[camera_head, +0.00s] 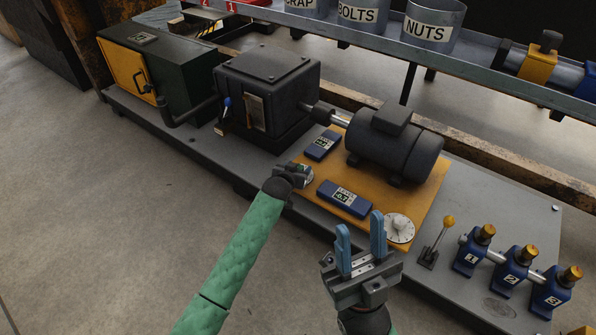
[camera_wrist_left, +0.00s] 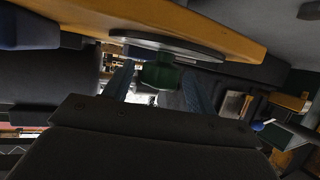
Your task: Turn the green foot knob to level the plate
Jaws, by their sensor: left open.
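The orange plate (camera_head: 425,215) carries a motor and two blue level meters, one (camera_head: 344,198) near its front edge and one (camera_head: 323,144) further back. In the left wrist view the plate's edge (camera_wrist_left: 225,40) crosses the top, with a pale round dial (camera_wrist_left: 165,43) beside it. The green foot knob (camera_wrist_left: 160,74) shows just by that dial, between the open blue fingers of my left gripper (camera_wrist_left: 156,70); contact cannot be told. In the head view my left gripper (camera_head: 292,175) is at the plate's near left corner, its fingers hidden. My right gripper (camera_head: 361,245) is open and empty in front of the plate.
A motor (camera_head: 395,143) is joined by a shaft to a dark gearbox (camera_head: 266,92). A white dial (camera_head: 399,228) sits at the plate's near right corner. A lever (camera_head: 437,245) and blue numbered valves (camera_head: 512,268) stand right. A rail with bins (camera_head: 432,25) runs behind.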

